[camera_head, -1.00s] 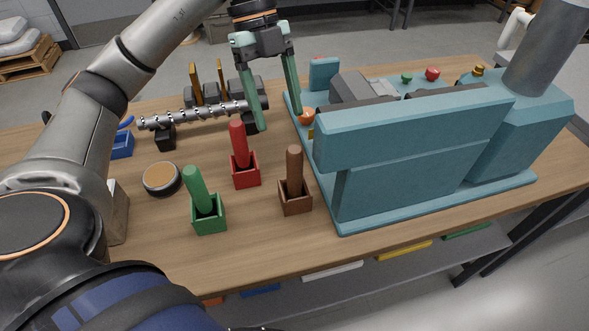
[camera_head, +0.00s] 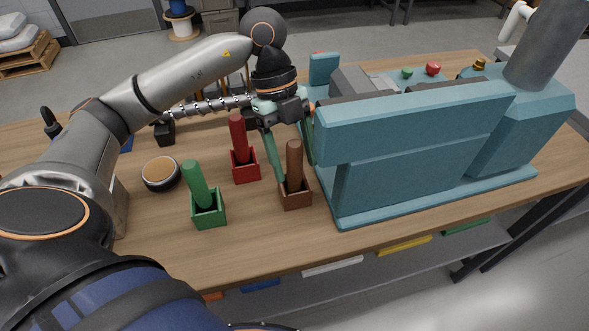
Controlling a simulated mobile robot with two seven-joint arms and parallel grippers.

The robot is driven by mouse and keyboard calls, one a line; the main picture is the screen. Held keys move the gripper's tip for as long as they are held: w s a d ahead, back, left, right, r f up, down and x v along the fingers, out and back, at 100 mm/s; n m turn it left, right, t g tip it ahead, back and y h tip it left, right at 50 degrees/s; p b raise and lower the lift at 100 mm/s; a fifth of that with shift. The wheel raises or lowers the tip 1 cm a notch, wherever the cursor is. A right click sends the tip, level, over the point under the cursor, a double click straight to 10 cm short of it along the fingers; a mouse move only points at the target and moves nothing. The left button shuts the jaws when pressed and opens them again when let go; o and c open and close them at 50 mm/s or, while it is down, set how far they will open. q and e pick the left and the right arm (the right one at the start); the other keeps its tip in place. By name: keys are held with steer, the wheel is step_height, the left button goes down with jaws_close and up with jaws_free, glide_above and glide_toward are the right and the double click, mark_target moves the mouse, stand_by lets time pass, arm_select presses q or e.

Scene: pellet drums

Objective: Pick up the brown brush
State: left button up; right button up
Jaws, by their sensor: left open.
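My left gripper (camera_head: 294,168) is open and lowered around the brush's handle. One green finger is on the left of the handle, with its tip by the holder's rim. The other finger is to the right and behind, close to the machine. I cannot tell whether either finger touches the handle. My right gripper is not in view.
A red brush (camera_head: 238,138) in a red holder and a green brush (camera_head: 197,187) in a green holder stand to the left. A round tin (camera_head: 160,173) lies further left. The teal machine (camera_head: 415,150) stands close on the right. The table's front strip is clear.

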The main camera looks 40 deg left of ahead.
arm_select(q)
jaws_close()
stand_by(0.5)
steer(key=shift+r, duration=0.1)
